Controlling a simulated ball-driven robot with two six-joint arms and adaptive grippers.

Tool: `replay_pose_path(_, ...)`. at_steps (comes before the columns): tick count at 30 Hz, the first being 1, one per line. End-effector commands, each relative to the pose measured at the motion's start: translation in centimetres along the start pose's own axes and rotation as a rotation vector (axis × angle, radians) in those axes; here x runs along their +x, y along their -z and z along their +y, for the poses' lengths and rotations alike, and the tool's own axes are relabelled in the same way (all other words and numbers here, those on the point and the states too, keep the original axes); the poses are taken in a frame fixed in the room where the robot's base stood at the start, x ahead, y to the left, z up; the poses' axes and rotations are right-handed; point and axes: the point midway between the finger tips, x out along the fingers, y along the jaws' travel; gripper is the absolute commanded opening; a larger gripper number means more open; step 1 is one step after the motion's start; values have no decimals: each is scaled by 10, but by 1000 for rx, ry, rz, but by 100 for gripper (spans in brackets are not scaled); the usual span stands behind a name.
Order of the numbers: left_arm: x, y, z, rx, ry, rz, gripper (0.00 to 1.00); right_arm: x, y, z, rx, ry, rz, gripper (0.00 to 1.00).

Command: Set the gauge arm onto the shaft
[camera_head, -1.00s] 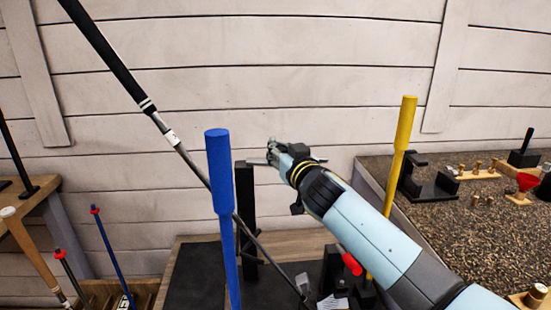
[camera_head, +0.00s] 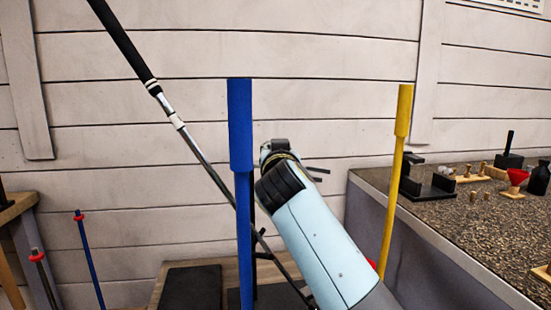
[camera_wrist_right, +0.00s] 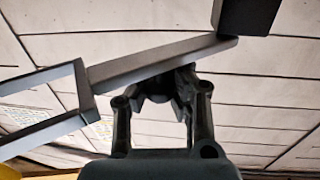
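The fork is apart from the shaft. Whether the fingers grip the bar is hidden. My left gripper is out of view.
A blue post (camera_head: 240,130) stands left of my right arm, a yellow post (camera_head: 401,125) right of it. A counter (camera_head: 465,225) at right carries a black cradle (camera_head: 430,186), a red funnel (camera_head: 517,177) and small parts. A black block (camera_wrist_right: 246,14) sits by the bar's right end.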

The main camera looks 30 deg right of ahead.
Motion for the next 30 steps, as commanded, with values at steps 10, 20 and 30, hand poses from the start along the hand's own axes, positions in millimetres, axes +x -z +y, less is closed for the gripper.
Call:
replay_pose_path(10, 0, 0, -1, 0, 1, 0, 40, -1, -5, 3, -7, -7, -11, 18)
replay_pose_path(20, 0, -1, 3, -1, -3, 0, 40, 0, -4, 2, -3, -4, -9, 46)
replay_pose_path(30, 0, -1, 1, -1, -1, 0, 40, 0, 18, 1, 2, -4, -2, 46)
